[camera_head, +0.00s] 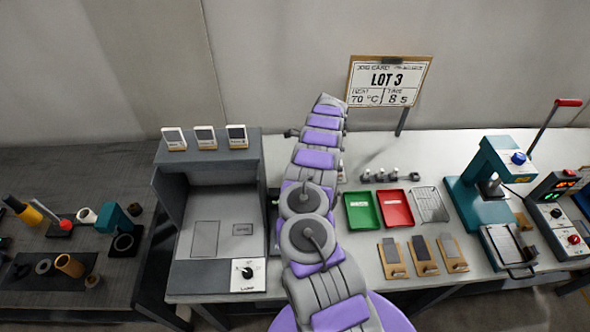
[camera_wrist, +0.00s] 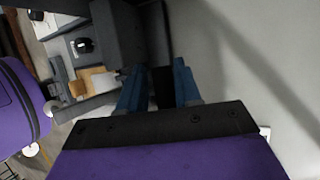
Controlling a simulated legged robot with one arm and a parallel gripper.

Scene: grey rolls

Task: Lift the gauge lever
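No part is clearly labelled as a gauge, so I cannot tell which lever is the gauge lever. A long lever with a red grip (camera_head: 568,102) rises at the far right. A small teal device (camera_head: 119,220) stands on the dark left table, near a short red-tipped handle (camera_head: 66,225). My arm reaches up the middle of the head view, far from both; its gripper is not clearly visible there. In the wrist view my gripper (camera_wrist: 158,88) shows two blue fingers, apart, with a dark patch between them and nothing visibly held.
A grey booth (camera_head: 210,190) with a knob panel stands left of my arm. On the white table are a green tray (camera_head: 362,211), a red tray (camera_head: 396,208), a wire rack (camera_head: 431,204) and a teal press (camera_head: 480,190). A LOT 3 card (camera_head: 388,80) stands behind.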

